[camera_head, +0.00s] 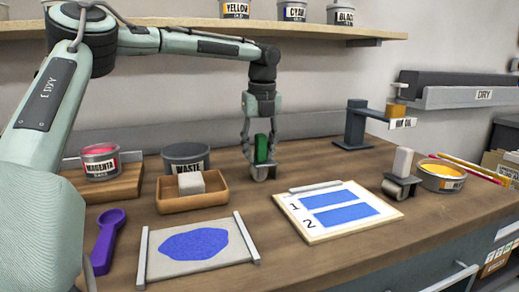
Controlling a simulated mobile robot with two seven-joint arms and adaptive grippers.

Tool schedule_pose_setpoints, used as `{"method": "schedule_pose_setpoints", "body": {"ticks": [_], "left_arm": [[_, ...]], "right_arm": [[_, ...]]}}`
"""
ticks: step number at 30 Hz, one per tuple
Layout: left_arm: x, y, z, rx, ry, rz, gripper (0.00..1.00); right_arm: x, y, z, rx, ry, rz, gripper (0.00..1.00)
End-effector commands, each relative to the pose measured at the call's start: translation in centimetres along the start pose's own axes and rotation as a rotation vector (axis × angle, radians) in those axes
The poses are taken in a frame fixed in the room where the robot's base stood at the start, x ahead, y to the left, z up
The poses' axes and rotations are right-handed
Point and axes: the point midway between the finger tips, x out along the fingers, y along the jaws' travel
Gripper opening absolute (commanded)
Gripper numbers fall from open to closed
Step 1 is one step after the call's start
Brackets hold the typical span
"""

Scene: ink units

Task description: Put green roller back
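The green-handled roller (262,150) is upright behind the printing plates, near the back of the wooden table. My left gripper (261,148) comes down from above with one finger on each side of the green handle. I cannot tell whether the fingers press on the handle or stand slightly apart from it. My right gripper is not in view.
A white-handled roller (402,163) stands at the right beside a yellow ink tin (441,177). In front lie a numbered board (299,226) with blue strips and a plate with blue ink (197,245). A wooden tray (170,204) and waste tub (184,155) stand left.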

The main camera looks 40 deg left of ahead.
Motion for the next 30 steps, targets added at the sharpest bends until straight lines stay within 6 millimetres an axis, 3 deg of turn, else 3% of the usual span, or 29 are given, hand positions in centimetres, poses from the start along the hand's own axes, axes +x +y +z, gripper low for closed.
{"method": "schedule_pose_setpoints", "body": {"ticks": [11, 24, 30], "left_arm": [[-0.9, -0.1, 0.3, -0.003, -0.006, -0.002, 0.43], [-10.0, -0.1, 0.3, -0.002, -0.007, -0.006, 0.43], [-12.8, -0.1, 0.3, -0.001, -0.006, -0.004, 0.43]], "right_arm": [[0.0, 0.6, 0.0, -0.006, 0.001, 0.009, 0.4], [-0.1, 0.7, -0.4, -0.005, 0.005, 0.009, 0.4], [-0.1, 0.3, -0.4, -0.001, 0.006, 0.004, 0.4]]}}
